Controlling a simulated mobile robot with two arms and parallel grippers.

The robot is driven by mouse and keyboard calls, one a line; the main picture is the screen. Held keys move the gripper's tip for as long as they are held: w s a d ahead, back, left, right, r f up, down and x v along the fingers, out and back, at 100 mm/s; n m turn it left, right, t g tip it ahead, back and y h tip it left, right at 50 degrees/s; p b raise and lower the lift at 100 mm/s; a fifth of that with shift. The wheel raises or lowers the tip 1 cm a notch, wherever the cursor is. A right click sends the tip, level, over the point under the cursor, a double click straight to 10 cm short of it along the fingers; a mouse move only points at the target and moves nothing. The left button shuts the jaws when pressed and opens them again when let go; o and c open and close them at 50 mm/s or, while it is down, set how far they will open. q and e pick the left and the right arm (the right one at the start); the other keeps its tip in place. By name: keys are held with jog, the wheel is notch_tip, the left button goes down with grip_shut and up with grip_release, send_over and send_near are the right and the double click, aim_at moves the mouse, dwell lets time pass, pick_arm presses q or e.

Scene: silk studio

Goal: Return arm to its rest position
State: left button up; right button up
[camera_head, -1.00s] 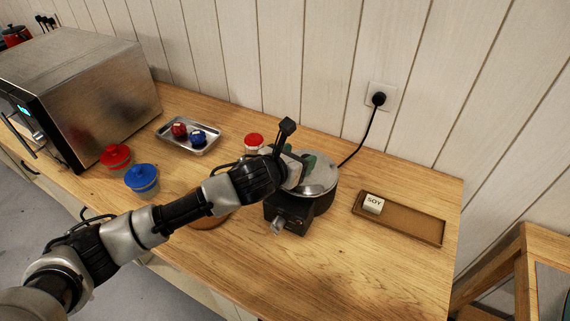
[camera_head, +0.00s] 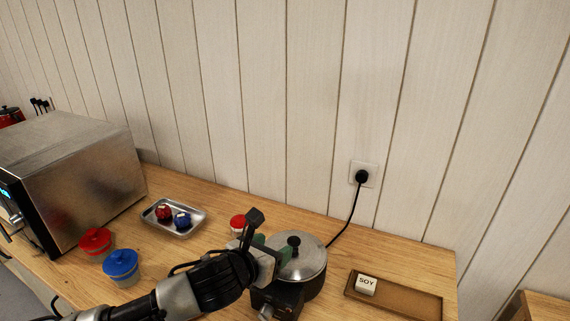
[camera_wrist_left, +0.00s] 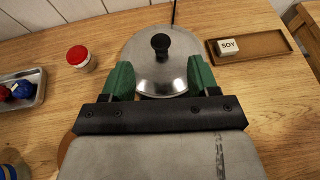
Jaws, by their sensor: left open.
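My left arm comes in from the lower left in the head view. Its gripper (camera_head: 272,250) is beside the lidded metal pot (camera_head: 306,262) and partly covers it. In the left wrist view the green fingers of the gripper (camera_wrist_left: 162,80) are spread apart with nothing between them. The pot's lid (camera_wrist_left: 144,64) and its black knob (camera_wrist_left: 160,42) lie just beyond the fingertips. I cannot tell whether the fingers touch the pot. My right gripper is not in view.
A brown tray (camera_head: 404,303) with a SOY block (camera_head: 366,285) is right of the pot. A red-lidded jar (camera_head: 238,222), a metal tray (camera_head: 186,230), red (camera_head: 96,242) and blue (camera_head: 121,264) lidded jars and a microwave (camera_head: 75,180) are left. A cord runs to the wall socket (camera_head: 362,175).

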pick_arm(q)
jog(key=s+a+f+n+g+y, duration=0.1)
jog(key=s+a+f+n, duration=0.2)
jog(key=s+n, duration=0.3)
jog(key=s+a+f+n+g+y, duration=0.2)
jog(key=s+f+n, duration=0.3)
jog(key=n, duration=0.9)
jog(key=s+a+f+n+g+y, duration=0.1)
jog(key=s+a+f+n, duration=0.3)
jog(key=s+n, duration=0.4)
jog(key=shift+a+f+n+g+y, duration=0.15)
jog(key=shift+n+g+y, duration=0.25)
jog(key=shift+n, duration=0.8)
jog(key=s+a+f+n+g+y, duration=0.2)
jog(key=s+a+f+n+g, duration=0.2)
jog(key=s+a+n, duration=0.45)
notch_tip(320, 180, down, 25)
jog(key=s+d+b, duration=0.1)
jog(key=s+d, duration=0.1)
jog(key=s+a+f+g+b, duration=0.1)
jog(key=s+a+f+g, duration=0.1)
jog(key=s+f, duration=1.4)
notch_tip(320, 180, down, 3)
jog(key=shift+s+a+r, duration=0.1)
jog(key=shift+s+a, duration=0.1)
jog(key=shift+a, duration=0.15)
jog(key=shift+n, duration=0.25)
